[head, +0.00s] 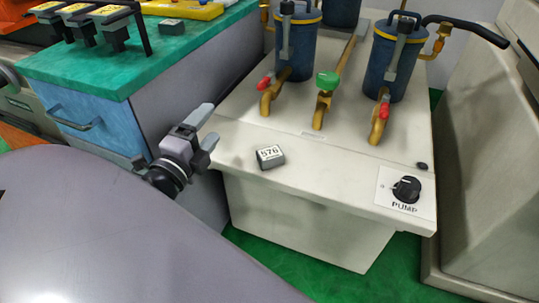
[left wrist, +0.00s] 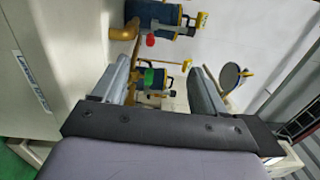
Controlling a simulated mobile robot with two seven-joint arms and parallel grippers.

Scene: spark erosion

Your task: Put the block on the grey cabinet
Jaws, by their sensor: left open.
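A small dark grey block (head: 270,157) with a white label reading 576 lies on the front of the pale pump unit's top (head: 330,165). My left gripper (head: 207,127) is open and empty, left of the block and apart from it, near the unit's left edge. In the left wrist view, the open fingers of my left gripper (left wrist: 162,72) have nothing between them, and the block does not show there. A cabinet with a grey side (head: 190,85), green top and blue drawer front stands at the left. I cannot tell whether it is the grey cabinet. My right gripper is out of view.
Another small dark block (head: 172,27) and a yellow tray (head: 185,8) sit on the green top. Blue canisters (head: 397,60) and brass valves (head: 325,105) stand behind the labelled block. A pump knob (head: 406,189) is at the right. A beige machine (head: 495,180) stands far right.

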